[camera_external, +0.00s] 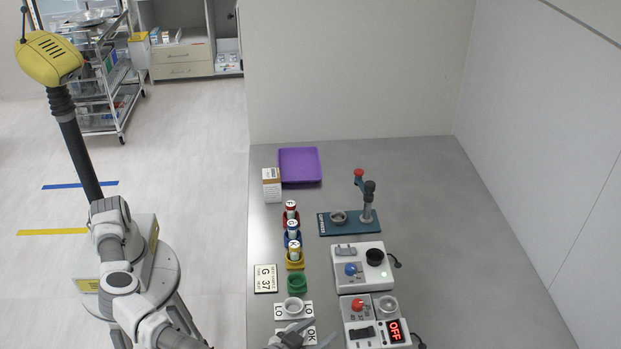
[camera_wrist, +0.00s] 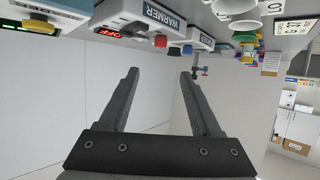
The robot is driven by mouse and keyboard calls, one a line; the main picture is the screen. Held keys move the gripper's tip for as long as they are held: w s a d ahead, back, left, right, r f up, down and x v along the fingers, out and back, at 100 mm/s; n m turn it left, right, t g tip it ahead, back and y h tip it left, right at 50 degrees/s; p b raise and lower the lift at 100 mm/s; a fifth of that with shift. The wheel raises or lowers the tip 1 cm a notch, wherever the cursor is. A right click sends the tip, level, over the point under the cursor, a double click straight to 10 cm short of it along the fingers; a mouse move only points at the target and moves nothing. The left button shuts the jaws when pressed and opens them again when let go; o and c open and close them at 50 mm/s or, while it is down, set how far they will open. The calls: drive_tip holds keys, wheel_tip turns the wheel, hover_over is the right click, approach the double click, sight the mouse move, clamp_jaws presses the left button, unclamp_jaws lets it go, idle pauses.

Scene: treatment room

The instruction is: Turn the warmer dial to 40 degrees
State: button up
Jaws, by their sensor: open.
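The warmer (camera_external: 345,318) is a white box at the lower right of the table in the external view, with a red dial (camera_external: 358,305), a grey round well and a lit display (camera_external: 394,331) reading OFF. In the wrist view the picture is upside down; the box's WARMER label (camera_wrist: 165,17) and red dial (camera_wrist: 160,40) show at the top. The dial's pointer is too small to read. My gripper (camera_wrist: 160,75) is open and empty, its fingers apart from the dial. In the external view my gripper (camera_external: 290,337) is at the bottom edge, left of the warmer, partly cut off.
A second white device (camera_external: 345,285) with a blue dial stands just behind the warmer. A blue stand (camera_external: 345,229), white box (camera_external: 271,185) and purple tray (camera_external: 300,166) lie farther back. The table's right side is clear.

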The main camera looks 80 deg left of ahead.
sight(356, 304)
drive_tip(key=b+x, duration=0.1)
drive_tip(key=x, duration=1.5)
drive_tip(key=shift+b, duration=0.35)
clamp_jaws()
